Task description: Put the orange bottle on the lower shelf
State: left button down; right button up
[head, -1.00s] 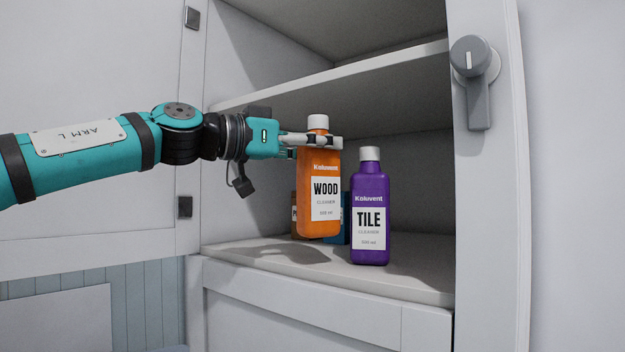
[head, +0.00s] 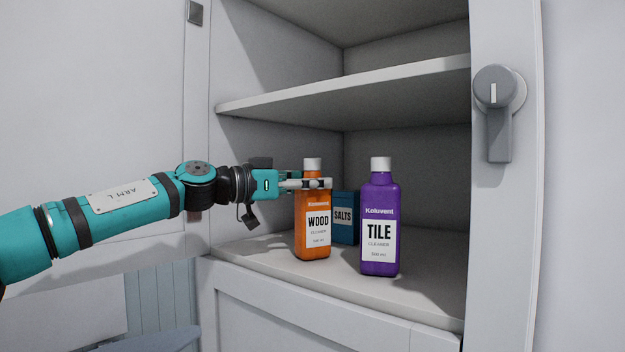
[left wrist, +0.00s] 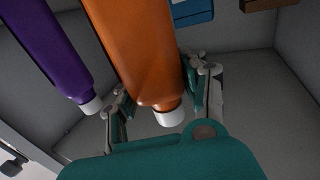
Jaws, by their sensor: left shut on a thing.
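The orange bottle (head: 313,240), labelled WOOD with a white cap, stands upright at the lower shelf (head: 415,300) inside the cabinet. Its base is at or very near the shelf surface; I cannot tell if it touches. My left gripper (head: 318,184) is shut on the bottle's upper part, just below the cap, reaching in from the left. In the left wrist view the orange bottle (left wrist: 140,45) sits between the two fingers (left wrist: 163,92). My right gripper is not in view.
A purple TILE bottle (head: 380,210) stands close to the right of the orange one. A blue SALTS box (head: 346,222) is behind them. A brown box (left wrist: 262,4) shows in the left wrist view. The upper shelf (head: 350,88) is overhead. The cabinet's right frame has a grey latch (head: 497,120).

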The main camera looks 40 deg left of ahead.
pick_arm(q)
jog(key=c, duration=1)
grip_release()
jog(key=shift+d, duration=0.1)
jog(key=o, duration=0.3)
jog(key=shift+s+d, duration=0.1)
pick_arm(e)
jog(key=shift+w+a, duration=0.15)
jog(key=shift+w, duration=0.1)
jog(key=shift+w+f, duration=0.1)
